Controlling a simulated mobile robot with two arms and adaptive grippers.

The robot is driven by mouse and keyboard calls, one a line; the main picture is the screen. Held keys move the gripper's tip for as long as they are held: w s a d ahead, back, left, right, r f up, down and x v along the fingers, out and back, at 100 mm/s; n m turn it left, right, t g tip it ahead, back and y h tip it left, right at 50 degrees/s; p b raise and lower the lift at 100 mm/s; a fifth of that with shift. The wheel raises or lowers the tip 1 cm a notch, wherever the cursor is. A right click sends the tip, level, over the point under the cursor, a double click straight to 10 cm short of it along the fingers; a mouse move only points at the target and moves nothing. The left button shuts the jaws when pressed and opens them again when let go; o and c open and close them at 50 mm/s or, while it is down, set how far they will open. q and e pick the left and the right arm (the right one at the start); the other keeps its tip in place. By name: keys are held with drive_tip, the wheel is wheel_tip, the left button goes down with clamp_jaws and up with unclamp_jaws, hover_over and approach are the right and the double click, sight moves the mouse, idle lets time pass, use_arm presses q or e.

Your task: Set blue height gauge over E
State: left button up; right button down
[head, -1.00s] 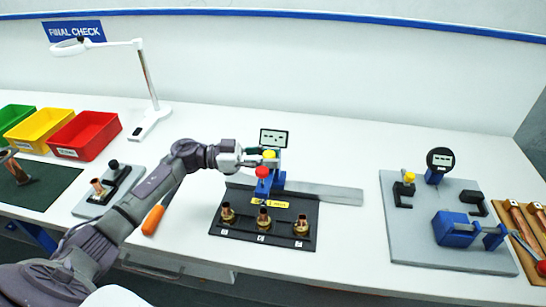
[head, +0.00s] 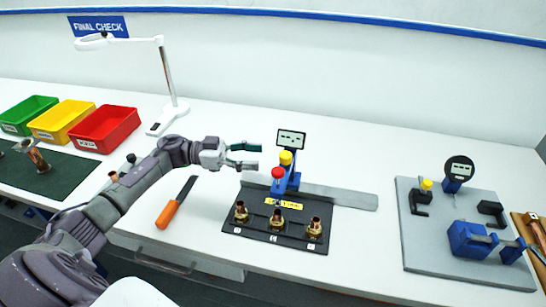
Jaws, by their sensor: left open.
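The blue height gauge (head: 281,186) has a red knob, a yellow knob and a tilted display (head: 291,139). It stands on a flat grey rail (head: 345,197) behind a black plate (head: 262,238) that holds three brass fittings. The gauge's red-knobbed front lines up with the middle fitting (head: 276,219); whether its tip touches is too small to tell. The letters on the small white labels are too small to read surely. My left gripper (head: 258,156) is open and empty, just left of the gauge's yellow knob and apart from it. My right gripper is out of view.
An orange-handled tool (head: 168,213) lies left of the plate. A grey fixture board (head: 460,265) with a dial gauge and blue clamp stands at the right. Red (head: 104,128), yellow and green bins and a lamp (head: 170,85) stand at the left.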

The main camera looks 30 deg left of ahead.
use_arm(q)
drive_tip(key=v, duration=0.3)
drive_tip(key=shift+s+a, duration=0.15)
drive_tip(key=shift+a, duration=0.2)
drive_tip(key=shift+f, duration=0.1)
